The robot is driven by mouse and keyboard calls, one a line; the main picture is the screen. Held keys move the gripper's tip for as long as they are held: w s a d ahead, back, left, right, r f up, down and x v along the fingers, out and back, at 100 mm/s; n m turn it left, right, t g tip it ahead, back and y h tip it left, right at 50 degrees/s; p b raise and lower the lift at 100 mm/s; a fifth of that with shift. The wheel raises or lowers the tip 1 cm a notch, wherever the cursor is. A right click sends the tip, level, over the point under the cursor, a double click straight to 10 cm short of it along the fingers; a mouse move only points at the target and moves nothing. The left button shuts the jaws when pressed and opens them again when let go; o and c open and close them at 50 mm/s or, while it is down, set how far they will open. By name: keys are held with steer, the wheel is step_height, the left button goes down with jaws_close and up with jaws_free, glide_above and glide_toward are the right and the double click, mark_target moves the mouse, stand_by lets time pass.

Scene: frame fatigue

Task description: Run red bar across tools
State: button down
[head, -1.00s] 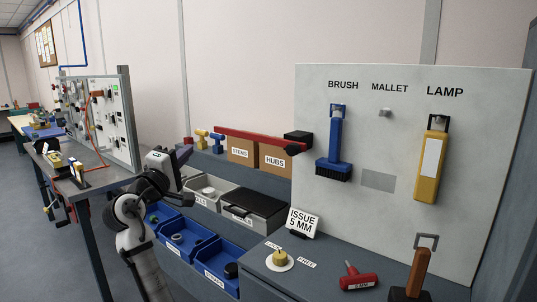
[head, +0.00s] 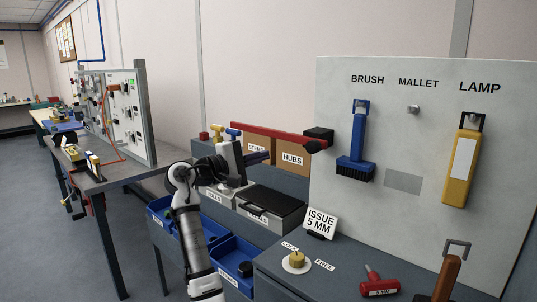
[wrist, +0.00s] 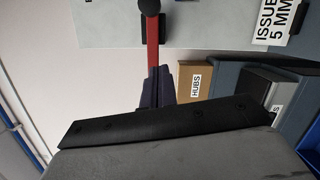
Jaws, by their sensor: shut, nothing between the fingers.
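The red bar (head: 283,135) runs along the top of the shelf in front of the cardboard boxes, its right end at a black block (head: 319,133) with a dark knob (head: 313,147). In the wrist view the red bar (wrist: 153,45) rises beyond my fingers to the knob (wrist: 149,7). My gripper (head: 266,156) is shut and empty, just below the bar in the head view; contact cannot be told. The blue brush (head: 356,150) and yellow lamp (head: 461,165) hang on the grey board (head: 400,230).
The HUBS box (head: 292,158) is close to my gripper. A black-lidded case (head: 268,205) and blue bins (head: 237,262) lie below. The ISSUE 5 MM sign (head: 320,221), a brass piece (head: 297,259) and a red-handled tool (head: 380,285) are on the counter. A workbench (head: 120,178) stands left.

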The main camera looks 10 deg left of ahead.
steer(key=w+d+r+p, duration=0.1)
steer(key=w+d+p, duration=0.2)
steer(key=d, duration=0.6)
steer(key=shift+d+r, duration=0.15)
steer(key=s+d+p, duration=0.2)
steer(key=s+d, duration=0.7)
steer(key=d, duration=0.3)
steer(key=s+d+p, duration=0.3)
steer(key=s+d, duration=0.6)
steer(key=d, duration=0.3)
steer(key=shift+d+p, duration=0.3)
steer(key=shift+d, duration=0.05)
